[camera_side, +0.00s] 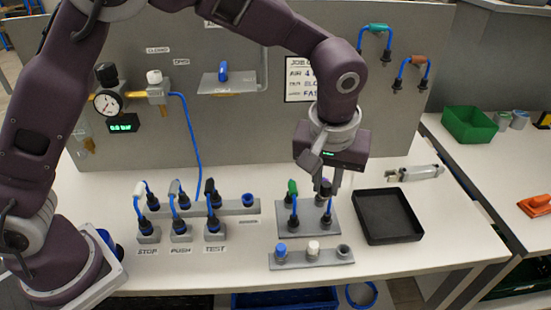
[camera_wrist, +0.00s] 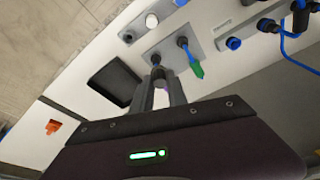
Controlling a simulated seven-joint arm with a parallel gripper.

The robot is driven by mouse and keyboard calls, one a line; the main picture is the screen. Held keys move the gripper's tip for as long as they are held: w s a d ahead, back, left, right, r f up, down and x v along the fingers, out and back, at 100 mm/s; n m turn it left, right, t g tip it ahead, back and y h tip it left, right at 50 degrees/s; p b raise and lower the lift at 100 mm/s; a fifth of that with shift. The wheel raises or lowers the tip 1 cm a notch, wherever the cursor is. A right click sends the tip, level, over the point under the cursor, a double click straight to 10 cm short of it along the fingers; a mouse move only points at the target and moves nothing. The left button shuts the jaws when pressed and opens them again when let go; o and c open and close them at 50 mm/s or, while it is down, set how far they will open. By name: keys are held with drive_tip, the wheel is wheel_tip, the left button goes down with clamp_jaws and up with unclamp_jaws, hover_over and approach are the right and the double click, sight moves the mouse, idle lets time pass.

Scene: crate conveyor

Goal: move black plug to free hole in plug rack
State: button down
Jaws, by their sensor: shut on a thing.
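In the side view the black plug (camera_side: 209,186) stands upright at the TEST socket (camera_side: 214,235), left of my gripper and away from it. The plug rack (camera_side: 233,208) lies behind the STOP, PUSH and TEST sockets, with a blue-rimmed hole (camera_side: 248,201) showing no plug at its right end. My gripper (camera_side: 327,185) is over the small grey plate (camera_side: 307,229), its fingers shut on a purple plug (camera_side: 326,183) that stands beside the green plug (camera_side: 292,187). In the wrist view my fingers (camera_wrist: 161,82) hide most of the held plug; the green plug (camera_wrist: 196,69) is just to their right.
A black tray (camera_side: 388,216) lies right of the plate. A rail (camera_side: 311,259) with blue, white and grey round parts lies in front. White and grey plugs stand left of the black one. A grey panel (camera_side: 250,120) rises behind.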

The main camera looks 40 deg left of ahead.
drive_tip(key=d+m+h, duration=0.1)
drive_tip(key=d+m, duration=0.3)
drive_tip(key=d, duration=0.2)
drive_tip(key=shift+m+t, duration=0.3)
drive_tip(key=f, duration=0.9)
drive_tip(key=shift+s+d, duration=0.25)
drive_tip(key=shift+s, duration=0.05)
drive_tip(key=shift+f, duration=1.05)
idle(0.5)
drive_tip(key=c, duration=1.2)
unclamp_jaws()
drive_tip(key=shift+c, duration=0.2)
drive_tip(key=shift+o, duration=0.5)
drive_tip(key=o, duration=0.5)
